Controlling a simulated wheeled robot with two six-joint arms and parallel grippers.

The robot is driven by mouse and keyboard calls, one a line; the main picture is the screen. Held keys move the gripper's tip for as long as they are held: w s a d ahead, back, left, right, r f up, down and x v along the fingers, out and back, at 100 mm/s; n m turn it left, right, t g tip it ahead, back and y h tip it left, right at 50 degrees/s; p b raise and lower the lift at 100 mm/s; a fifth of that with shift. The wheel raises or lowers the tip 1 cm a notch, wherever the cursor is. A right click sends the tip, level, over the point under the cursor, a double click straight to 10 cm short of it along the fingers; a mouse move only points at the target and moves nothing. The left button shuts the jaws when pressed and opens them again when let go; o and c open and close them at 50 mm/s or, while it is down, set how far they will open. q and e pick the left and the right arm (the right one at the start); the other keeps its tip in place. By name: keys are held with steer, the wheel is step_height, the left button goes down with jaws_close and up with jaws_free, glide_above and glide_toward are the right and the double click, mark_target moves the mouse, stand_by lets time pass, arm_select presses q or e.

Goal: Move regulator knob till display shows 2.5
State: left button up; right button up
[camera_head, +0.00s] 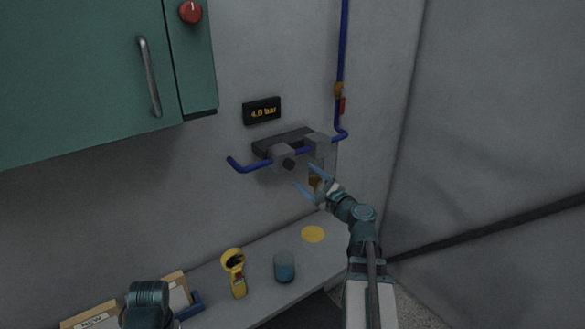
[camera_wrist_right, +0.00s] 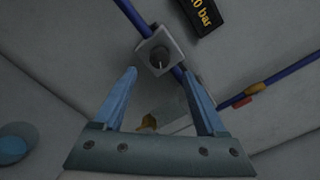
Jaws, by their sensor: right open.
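The regulator is a dark bar with grey blocks on the wall. A black regulator knob (camera_head: 289,163) sits on the left block, and in the right wrist view the knob (camera_wrist_right: 160,59) is a dark cylinder on a pale square block. The display (camera_head: 262,111) above reads 4.0 bar; the right wrist view shows part of this display (camera_wrist_right: 203,14). My right gripper (camera_head: 305,175) is open and empty, just below and right of the knob. In the right wrist view the gripper's fingertips (camera_wrist_right: 159,74) point toward the knob, one to either side, apart from it.
A blue pipe (camera_head: 341,45) runs down to the regulator, with a red-handled valve (camera_head: 340,104). A green cabinet (camera_head: 85,75) hangs upper left. On the shelf below are a yellow tool (camera_head: 238,278), a blue cup (camera_head: 284,268) and a yellow disc (camera_head: 313,234).

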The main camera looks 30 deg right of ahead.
mark_target(291, 166)
steer(key=w, duration=0.7)
steer(key=shift+w+a, duration=0.3)
jaws_close()
